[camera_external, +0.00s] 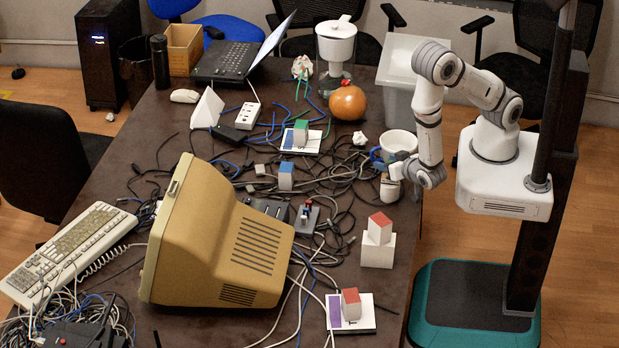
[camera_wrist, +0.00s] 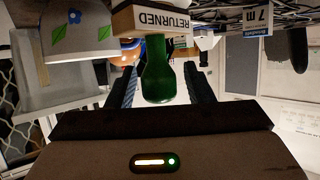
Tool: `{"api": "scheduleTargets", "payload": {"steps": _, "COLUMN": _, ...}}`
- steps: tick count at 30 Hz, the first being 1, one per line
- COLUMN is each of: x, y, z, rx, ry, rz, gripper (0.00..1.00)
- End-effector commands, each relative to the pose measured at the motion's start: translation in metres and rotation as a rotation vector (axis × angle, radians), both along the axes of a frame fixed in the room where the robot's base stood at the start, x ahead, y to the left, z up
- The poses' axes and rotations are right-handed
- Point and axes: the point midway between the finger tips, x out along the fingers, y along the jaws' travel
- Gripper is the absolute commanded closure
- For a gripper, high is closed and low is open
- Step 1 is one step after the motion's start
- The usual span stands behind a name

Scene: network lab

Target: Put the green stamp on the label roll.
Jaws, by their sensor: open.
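The green stamp shows in the wrist view, where its dark green handle (camera_wrist: 157,75) lies between the two dark fingers of my gripper (camera_wrist: 163,88). Its wooden block, with a white RETURNED label (camera_wrist: 168,21), is at the top edge of that view. The fingers are open, with a gap on both sides of the handle. In the external view my gripper (camera_external: 404,174) is low at the table's right edge, beside a small white round object (camera_external: 390,190). I cannot tell whether this object is the label roll. The stamp is too small to make out there.
A white mug (camera_external: 398,144) stands just behind my gripper; its blue flowers show in the wrist view (camera_wrist: 80,35). Tangled black cables (camera_external: 335,190) lie to the left. A white box with a red-topped block (camera_external: 378,250) stands nearer the front. An orange pumpkin-like object (camera_external: 348,103) is farther back.

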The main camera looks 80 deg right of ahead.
Motion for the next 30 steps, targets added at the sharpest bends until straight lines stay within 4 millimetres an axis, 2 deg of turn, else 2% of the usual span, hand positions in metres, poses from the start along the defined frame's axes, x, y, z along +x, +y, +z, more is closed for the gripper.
{"api": "scheduleTargets", "payload": {"steps": 5, "x": 0.000, "y": 0.000, "z": 0.005, "rx": 0.000, "ry": 0.000, "rz": 0.000, "gripper": 0.53}}
{"api": "scheduleTargets", "payload": {"steps": 8, "x": -0.005, "y": 0.007, "z": 0.006, "rx": 0.001, "ry": -0.003, "rz": 0.004, "gripper": 0.53}}
{"api": "scheduleTargets", "payload": {"steps": 21, "x": -0.056, "y": 0.058, "z": 0.036, "rx": 0.004, "ry": -0.002, "rz": 0.006, "gripper": 0.53}}
{"api": "scheduleTargets", "payload": {"steps": 30, "x": -0.077, "y": 0.077, "z": 0.048, "rx": 0.002, "ry": 0.000, "rz": 0.001, "gripper": 0.53}}
